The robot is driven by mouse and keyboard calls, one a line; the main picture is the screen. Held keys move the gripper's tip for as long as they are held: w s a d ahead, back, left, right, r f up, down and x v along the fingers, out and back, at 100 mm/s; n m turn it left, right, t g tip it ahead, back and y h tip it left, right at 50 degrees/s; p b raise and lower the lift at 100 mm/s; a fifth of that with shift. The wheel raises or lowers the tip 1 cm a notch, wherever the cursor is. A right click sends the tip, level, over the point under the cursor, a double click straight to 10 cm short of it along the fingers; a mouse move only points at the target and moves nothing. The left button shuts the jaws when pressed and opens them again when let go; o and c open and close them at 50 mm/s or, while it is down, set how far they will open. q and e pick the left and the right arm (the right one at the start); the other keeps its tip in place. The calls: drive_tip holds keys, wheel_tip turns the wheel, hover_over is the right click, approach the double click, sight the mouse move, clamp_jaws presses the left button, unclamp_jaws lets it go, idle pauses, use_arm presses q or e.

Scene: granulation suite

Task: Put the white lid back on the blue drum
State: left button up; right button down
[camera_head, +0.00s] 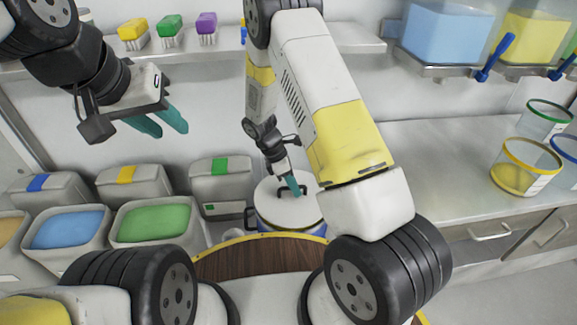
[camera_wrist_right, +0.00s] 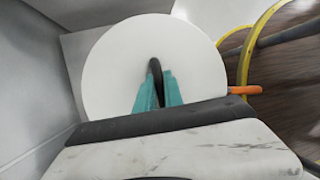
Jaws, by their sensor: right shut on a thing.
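The white lid (camera_head: 268,207) is a round disc with a black loop handle. It covers the top of the blue drum (camera_head: 290,246), whose blue side shows only in a narrow strip below it. I cannot tell whether the lid is seated or slightly above the rim. My right gripper (camera_head: 298,187) is shut on the lid's handle. In the right wrist view the teal fingers (camera_wrist_right: 158,92) close around the black handle over the lid (camera_wrist_right: 120,75), which hides the drum's top. My left gripper (camera_head: 160,122) is empty in the air at upper left, its fingers apart.
Grey bins with blue (camera_head: 65,231) and green contents stand at left, with lidded containers behind. A brown round surface with a yellow edge (camera_head: 262,236) lies in front of the drum. Clear tubs (camera_head: 520,168) stand on the right counter (camera_head: 437,150). A shelf holds coloured brushes (camera_head: 170,28).

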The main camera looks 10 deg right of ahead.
sight(285, 192)
drive_tip(key=shift+f, duration=1.05)
idle(0.7)
drive_tip(key=c, duration=1.4)
unclamp_jaws()
drive_tip(key=shift+o, duration=0.2)
drive_tip(key=v, duration=0.7)
drive_tip(key=shift+a+r, duration=0.1)
drive_tip(key=shift+r, duration=0.35)
